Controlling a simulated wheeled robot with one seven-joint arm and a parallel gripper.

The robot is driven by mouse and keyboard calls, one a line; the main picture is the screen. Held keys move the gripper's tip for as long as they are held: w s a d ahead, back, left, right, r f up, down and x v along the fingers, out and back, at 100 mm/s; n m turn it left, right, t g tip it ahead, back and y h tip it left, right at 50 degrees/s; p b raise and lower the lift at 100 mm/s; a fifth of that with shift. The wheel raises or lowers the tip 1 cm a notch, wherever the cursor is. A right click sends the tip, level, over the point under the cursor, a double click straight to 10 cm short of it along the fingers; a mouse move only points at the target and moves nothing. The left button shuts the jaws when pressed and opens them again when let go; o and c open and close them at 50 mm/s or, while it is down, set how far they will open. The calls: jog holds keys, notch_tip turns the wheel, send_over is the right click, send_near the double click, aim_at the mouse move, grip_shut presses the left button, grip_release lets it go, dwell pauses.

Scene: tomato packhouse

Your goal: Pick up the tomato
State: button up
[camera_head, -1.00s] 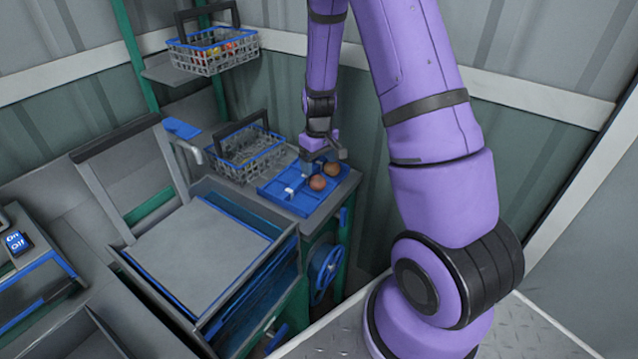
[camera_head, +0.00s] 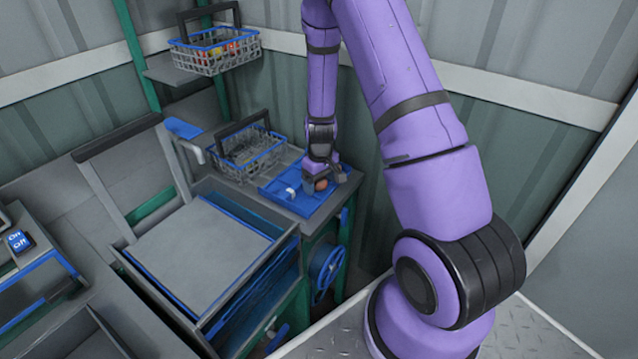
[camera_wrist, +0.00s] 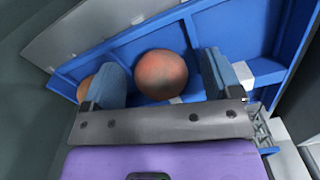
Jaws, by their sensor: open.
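A reddish-orange tomato (camera_wrist: 161,74) lies in the blue tray (camera_wrist: 205,28). In the wrist view it sits between the two fingers of my open gripper (camera_wrist: 162,82), with gaps on both sides. A second tomato (camera_wrist: 84,89) shows partly at the left, outside the left finger and partly hidden by it. In the head view my gripper (camera_head: 323,183) is low over the tray (camera_head: 318,212), and one tomato (camera_head: 321,184) shows between its fingers. The other tomato is hidden there.
A wire basket (camera_head: 249,155) with a blue rim stands left of the tray on the same bench. Another basket (camera_head: 214,57) with colourful contents is on a shelf above. A large grey-topped bin (camera_head: 200,255) is in front. The wall is close behind the bench.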

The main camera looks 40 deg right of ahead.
jog(key=c, duration=0.8)
jog(key=shift+r, duration=0.15)
